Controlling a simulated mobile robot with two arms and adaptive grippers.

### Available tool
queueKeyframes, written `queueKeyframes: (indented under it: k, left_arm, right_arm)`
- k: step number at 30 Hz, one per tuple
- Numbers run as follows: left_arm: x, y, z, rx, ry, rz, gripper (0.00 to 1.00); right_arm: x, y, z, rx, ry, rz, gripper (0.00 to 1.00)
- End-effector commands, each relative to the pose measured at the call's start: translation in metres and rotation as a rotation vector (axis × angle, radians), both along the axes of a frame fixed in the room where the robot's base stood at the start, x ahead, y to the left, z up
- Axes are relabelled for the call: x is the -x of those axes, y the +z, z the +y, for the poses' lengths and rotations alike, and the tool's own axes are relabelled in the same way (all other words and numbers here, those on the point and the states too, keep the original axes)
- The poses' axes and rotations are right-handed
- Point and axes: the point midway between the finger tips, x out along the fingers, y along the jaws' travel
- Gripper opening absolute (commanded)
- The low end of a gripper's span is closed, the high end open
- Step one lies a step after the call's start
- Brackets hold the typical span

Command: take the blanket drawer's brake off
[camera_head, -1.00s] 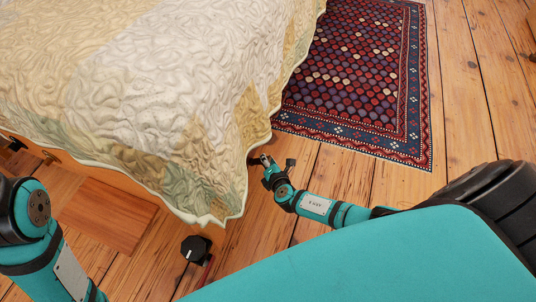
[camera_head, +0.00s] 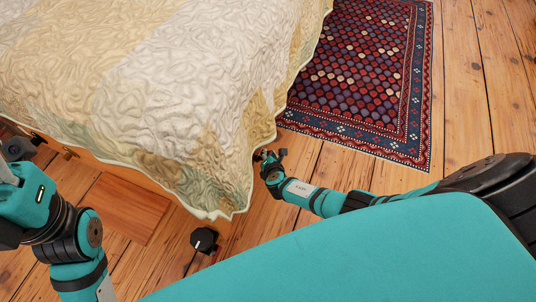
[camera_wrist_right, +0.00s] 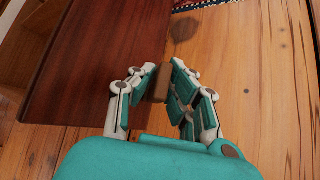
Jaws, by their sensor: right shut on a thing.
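My right gripper (camera_head: 266,156) is low by the bed's corner, just beside the hanging quilt edge. In the right wrist view its fingers (camera_wrist_right: 160,88) are closed on a small brown wooden block (camera_wrist_right: 162,76), which sits at the edge of a dark red-brown panel (camera_wrist_right: 100,55). The block looks like the brake, but I cannot tell how it is fixed. In the head view the quilt (camera_head: 150,90) covers most of the bed's side, so the drawer front is largely hidden.
A reddish wooden board (camera_head: 125,207) lies low beside the bed. A patterned red and blue rug (camera_head: 360,80) lies to the right of the bed.

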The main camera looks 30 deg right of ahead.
Motion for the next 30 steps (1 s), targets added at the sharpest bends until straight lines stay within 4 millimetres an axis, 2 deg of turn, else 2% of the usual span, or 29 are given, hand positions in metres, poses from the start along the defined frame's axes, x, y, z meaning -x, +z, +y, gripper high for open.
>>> queueKeyframes:
  k: [1, 2, 7, 16, 20, 30]
  left_arm:
    - [0.0, 0.0, 0.0, 0.0, 0.0, 0.0, 0.4]
    - [0.0, 0.0, 0.0, 0.0, 0.0, 0.0, 0.4]
    - [0.0, 0.0, 0.0, 0.0, 0.0, 0.001, 0.4]
    - [0.001, 0.001, 0.0, 0.001, 0.001, -0.004, 0.4]
    - [0.0, 0.001, 0.0, 0.001, 0.0, -0.003, 0.4]
    - [0.0, 0.001, 0.0, 0.001, 0.0, -0.002, 0.4]
  right_arm:
    - [-0.001, 0.001, 0.001, 0.0, 0.003, -0.002, 0.0]
    - [-0.001, 0.001, 0.001, -0.001, 0.002, -0.002, 0.14]
    - [-0.001, 0.001, 0.001, -0.001, 0.002, -0.001, 0.35]
    - [0.001, 0.001, 0.001, -0.001, 0.001, -0.002, 0.35]
    - [0.007, 0.004, 0.003, -0.004, 0.001, -0.002, 0.35]
    - [0.046, 0.031, 0.014, -0.003, 0.002, -0.002, 0.35]
